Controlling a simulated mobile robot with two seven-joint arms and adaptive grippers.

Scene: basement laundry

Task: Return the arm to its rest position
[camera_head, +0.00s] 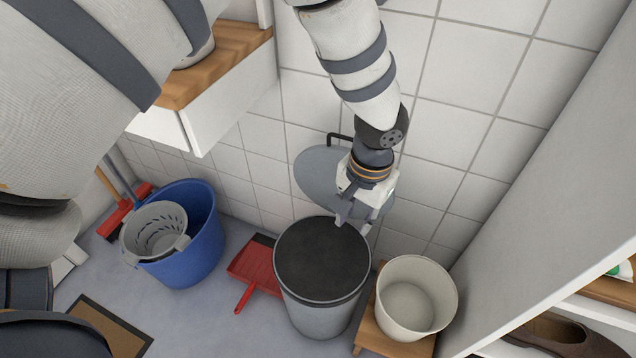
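My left arm reaches down from the top middle, and its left gripper (358,220) hangs over the back right rim of a grey round bin (318,312). The fingers look spread apart, with nothing seen between them. I cannot tell whether a fingertip touches the rim. The bin's top shows as a dark round area. A grey round lid (318,172) stands raised behind the bin against the tiled wall, partly hidden by the gripper. My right gripper is not in view.
A blue bucket (203,248) with a grey wringer (152,230) stands left. A red dustpan (254,264) lies beside the bin. A cream bucket (447,292) sits on a wooden stool (383,340) at right. A white cabinet with a wooden top (228,52) juts out upper left; shelving (560,170) bounds the right.

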